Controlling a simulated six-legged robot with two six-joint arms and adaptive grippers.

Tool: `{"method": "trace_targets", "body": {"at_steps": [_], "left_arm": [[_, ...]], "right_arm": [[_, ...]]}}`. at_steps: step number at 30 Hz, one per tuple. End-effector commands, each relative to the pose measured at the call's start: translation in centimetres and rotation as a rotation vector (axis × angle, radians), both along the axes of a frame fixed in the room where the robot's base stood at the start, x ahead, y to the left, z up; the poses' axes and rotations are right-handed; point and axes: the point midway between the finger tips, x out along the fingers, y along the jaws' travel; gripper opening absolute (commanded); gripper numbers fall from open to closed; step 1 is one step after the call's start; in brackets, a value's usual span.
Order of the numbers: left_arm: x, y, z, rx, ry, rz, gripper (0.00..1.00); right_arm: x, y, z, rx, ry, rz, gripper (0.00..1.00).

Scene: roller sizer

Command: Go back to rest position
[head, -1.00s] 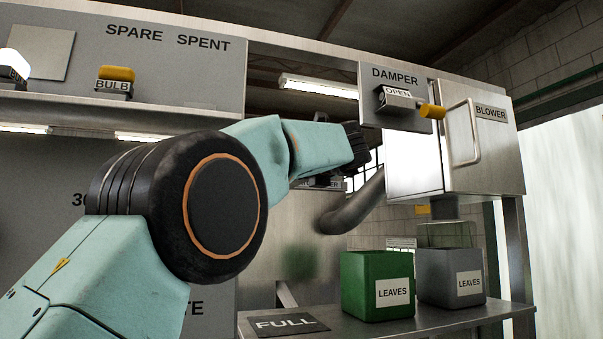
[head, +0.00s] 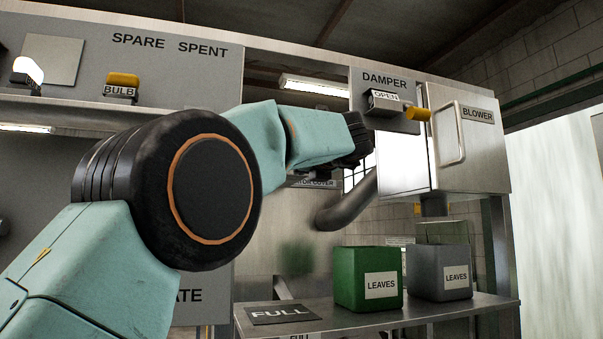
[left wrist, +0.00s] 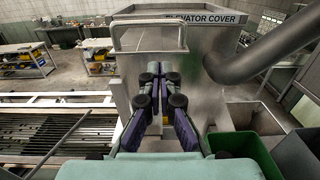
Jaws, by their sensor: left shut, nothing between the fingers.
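My left arm reaches in from the left in the head view, its dark wrist end (head: 357,138) held up before the machine, left of the damper panel. In the left wrist view the fingers of my left gripper (left wrist: 161,70) are close together with nothing between them. They point toward the steel elevator cover (left wrist: 205,40), which has a bar handle. They appear clear of it, but the exact gap cannot be judged. My right gripper is in neither view.
The damper box (head: 386,101) reads OPEN, beside the blower cabinet (head: 470,150). A green leaves bin (head: 350,280) and a grey leaves bin (head: 430,285) stand on a shelf near a FULL plate (head: 283,314). A duct (left wrist: 270,45) passes right of the gripper.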

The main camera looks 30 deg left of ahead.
Motion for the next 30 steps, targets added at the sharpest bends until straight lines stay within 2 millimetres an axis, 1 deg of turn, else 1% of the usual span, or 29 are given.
{"method": "trace_targets", "body": {"at_steps": [1, 3, 9, 12, 18, 30], "left_arm": [[-0.7, -0.9, -0.4, 0.004, -0.002, -0.001, 0.00], [-1.5, -1.9, -0.4, 0.005, -0.003, -0.002, 0.00], [-3.8, -4.5, -0.4, 0.004, -0.002, -0.001, 0.00], [-4.6, -5.5, -0.3, 0.004, 0.000, 0.000, 0.00], [-5.4, -6.5, -0.2, 0.004, 0.000, 0.000, 0.00], [-5.5, -6.7, -0.1, 0.002, -0.001, 0.000, 0.00]], "right_arm": [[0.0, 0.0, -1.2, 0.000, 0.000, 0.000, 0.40], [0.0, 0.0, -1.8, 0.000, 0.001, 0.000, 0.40], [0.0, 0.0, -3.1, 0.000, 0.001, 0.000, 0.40], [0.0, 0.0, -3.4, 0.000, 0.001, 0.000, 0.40], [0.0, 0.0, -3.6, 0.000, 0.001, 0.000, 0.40], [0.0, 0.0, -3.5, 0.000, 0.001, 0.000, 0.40]]}}
